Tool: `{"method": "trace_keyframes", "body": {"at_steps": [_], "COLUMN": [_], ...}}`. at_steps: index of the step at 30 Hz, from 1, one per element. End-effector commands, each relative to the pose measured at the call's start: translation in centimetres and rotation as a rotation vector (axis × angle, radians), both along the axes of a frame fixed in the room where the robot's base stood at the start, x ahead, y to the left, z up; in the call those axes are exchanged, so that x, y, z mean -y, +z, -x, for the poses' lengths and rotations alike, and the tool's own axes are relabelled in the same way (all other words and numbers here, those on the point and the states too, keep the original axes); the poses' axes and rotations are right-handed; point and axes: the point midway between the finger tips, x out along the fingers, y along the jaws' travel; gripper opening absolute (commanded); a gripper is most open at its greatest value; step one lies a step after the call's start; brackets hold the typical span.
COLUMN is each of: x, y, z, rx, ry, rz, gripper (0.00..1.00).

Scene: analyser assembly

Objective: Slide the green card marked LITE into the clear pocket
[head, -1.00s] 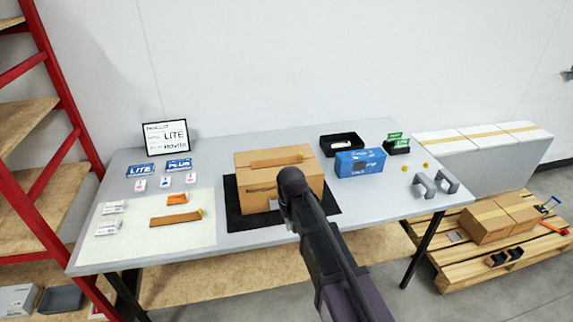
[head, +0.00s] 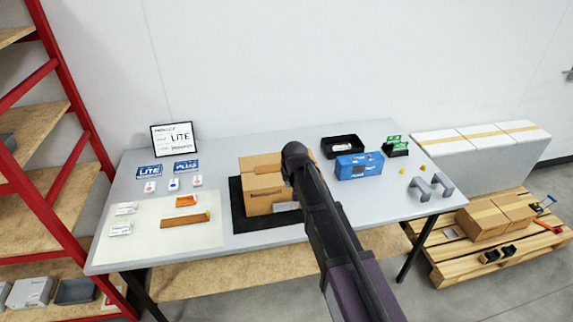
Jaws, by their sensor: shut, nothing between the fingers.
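Green cards (head: 394,139) stand in a small black holder (head: 397,153) at the back right of the table. Their lettering is too small to read, so I cannot tell which is marked LITE. I cannot make out the clear pocket. My arm reaches up from the bottom edge, and its near joint covers the right part of the cardboard box (head: 262,186). My gripper does not show; it is outside the view or hidden by the arm.
The box stands on a black mat (head: 238,215). A blue box (head: 358,166) and black tray (head: 329,153) are to its right, with grey handles (head: 420,187) beyond. Blue LITE (head: 149,170) and PLUS (head: 186,165) cards lie left. A red-framed rack (head: 52,205) borders the left.

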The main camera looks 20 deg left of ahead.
Motion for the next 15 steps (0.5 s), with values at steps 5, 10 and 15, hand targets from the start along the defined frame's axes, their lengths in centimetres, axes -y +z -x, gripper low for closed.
{"method": "trace_keyframes", "body": {"at_steps": [5, 10, 15], "x": [-0.7, -0.9, -0.8], "y": [2.1, 2.4, 2.3], "z": [-1.6, -2.0, -2.0], "rx": [0.046, 0.061, 0.061], "ry": [0.0, 0.0, -0.001], "rz": [-0.028, -0.037, -0.036], "gripper": [0.0, 0.0, 0.0]}}
